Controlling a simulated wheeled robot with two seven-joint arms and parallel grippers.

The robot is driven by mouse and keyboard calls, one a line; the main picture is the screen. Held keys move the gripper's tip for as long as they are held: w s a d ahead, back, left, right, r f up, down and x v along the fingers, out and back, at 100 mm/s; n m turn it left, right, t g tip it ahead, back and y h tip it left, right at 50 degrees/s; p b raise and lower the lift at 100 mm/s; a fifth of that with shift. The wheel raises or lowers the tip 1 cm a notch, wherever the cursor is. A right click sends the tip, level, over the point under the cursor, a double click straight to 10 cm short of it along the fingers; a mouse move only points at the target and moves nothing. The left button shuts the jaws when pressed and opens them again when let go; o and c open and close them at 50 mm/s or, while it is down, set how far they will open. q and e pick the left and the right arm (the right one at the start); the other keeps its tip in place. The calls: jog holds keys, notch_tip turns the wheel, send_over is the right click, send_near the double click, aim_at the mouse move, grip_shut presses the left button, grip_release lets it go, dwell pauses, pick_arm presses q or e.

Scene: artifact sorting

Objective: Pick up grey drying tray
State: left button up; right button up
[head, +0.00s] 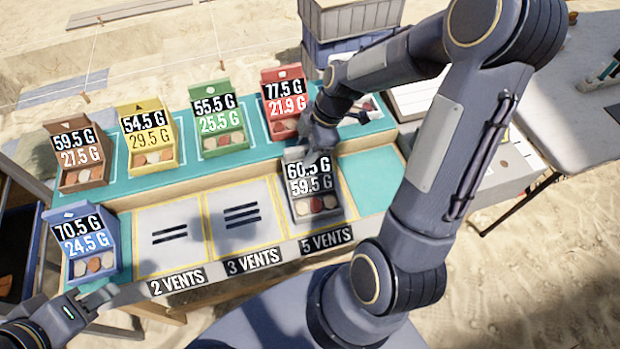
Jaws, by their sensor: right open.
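The grey drying tray (331,218) stands on the "5 VENTS" spot of the teal-topped bench. It holds several round pieces, and its raised back carries a "60.5 G / 59.5 G" label. My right gripper (306,155) is open at the top of the tray's back. Its fingers are partly hidden, and I cannot tell whether they touch the tray. My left gripper (128,311) is open and empty at the lower left, near the bench's front edge and below the blue tray (88,240).
Brown (80,155), yellow (147,137), green (217,120) and red (284,103) trays stand along the back shelf. The "2 VENTS" (168,240) and "3 VENTS" (236,228) spots are bare. Grey and blue crates (345,45) stand behind. A grey table (560,120) is at the right.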

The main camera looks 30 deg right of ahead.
jog(key=shift+f+b, duration=0.2)
jog(key=shift+b, duration=0.15)
jog(key=shift+c, duration=0.2)
grip_shut()
dwell(0.4)
